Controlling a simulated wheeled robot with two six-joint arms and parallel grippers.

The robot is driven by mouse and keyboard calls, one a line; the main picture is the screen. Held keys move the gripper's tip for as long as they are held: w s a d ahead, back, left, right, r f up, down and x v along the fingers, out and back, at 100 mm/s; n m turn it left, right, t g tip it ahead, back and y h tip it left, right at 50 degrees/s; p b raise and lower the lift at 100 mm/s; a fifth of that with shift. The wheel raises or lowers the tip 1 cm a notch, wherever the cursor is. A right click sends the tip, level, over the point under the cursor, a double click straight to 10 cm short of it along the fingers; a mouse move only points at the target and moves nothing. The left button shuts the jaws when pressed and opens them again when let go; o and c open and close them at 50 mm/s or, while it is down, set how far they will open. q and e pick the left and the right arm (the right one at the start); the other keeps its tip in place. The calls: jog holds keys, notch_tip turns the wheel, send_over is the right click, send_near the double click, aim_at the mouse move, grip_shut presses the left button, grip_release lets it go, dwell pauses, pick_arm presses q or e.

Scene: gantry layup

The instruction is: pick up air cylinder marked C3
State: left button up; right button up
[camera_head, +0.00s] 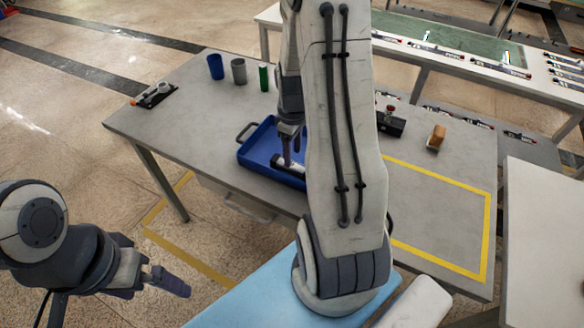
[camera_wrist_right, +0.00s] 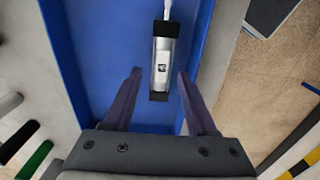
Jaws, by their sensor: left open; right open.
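An air cylinder (camera_wrist_right: 163,62) with a silver body, black end caps and a thin rod lies in the blue tray (camera_wrist_right: 96,60). It bears a small dark label, too small to read for certain. In the head view the cylinder (camera_head: 279,160) shows partly, in the tray (camera_head: 254,138) on the grey table. My right gripper (camera_wrist_right: 160,76) is open above the tray, its fingers to either side of the cylinder and apart from it. In the head view the right gripper (camera_head: 290,158) is partly hidden by my arm. My left gripper (camera_head: 168,284) is open and empty, off the table at lower left.
A blue cup (camera_head: 215,67), a grey cup (camera_head: 238,71) and a green cup (camera_head: 264,78) stand at the table's back. A dark box with a red button (camera_head: 391,122) and an orange-brown block (camera_head: 437,137) stand at right. The yellow-outlined area (camera_head: 440,215) looks clear.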

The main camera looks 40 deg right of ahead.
aim_at(293, 164)
notch_tip(293, 164, down, 5)
jog(key=shift+s+a+f, duration=0.1)
jog(key=shift+a+f, duration=0.05)
jog(key=shift+c, duration=0.3)
grip_shut()
